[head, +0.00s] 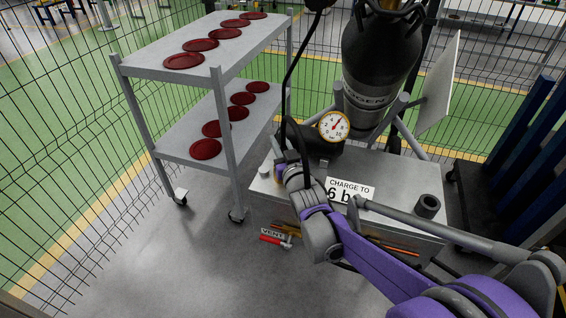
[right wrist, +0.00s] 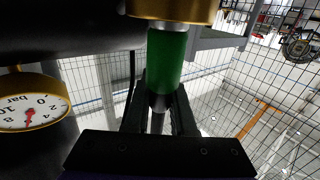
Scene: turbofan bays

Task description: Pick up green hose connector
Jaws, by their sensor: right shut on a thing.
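The green hose connector (right wrist: 167,58) shows in the right wrist view as an upright green cylinder. A pale collar and a brass part (right wrist: 172,10) are directly above it, and I cannot tell whether they are joined to it. My right gripper (right wrist: 161,100) is shut on the connector's lower, darker end. In the head view my purple and grey right arm reaches in from the right over the grey cart, and its wrist is beside the dark body below the gauge (head: 335,126). The connector is not clearly visible in the head view. My left gripper is not in view.
The grey cart (head: 400,185) carries a "CHARGE TO 6 b" sign (head: 350,188) and a black gas cylinder (head: 380,55). A black hose (head: 291,75) hangs nearby. A two-shelf trolley (head: 150,62) with red discs stands left. A red "VENT" valve (head: 272,236) is low in front. Mesh fencing surrounds this.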

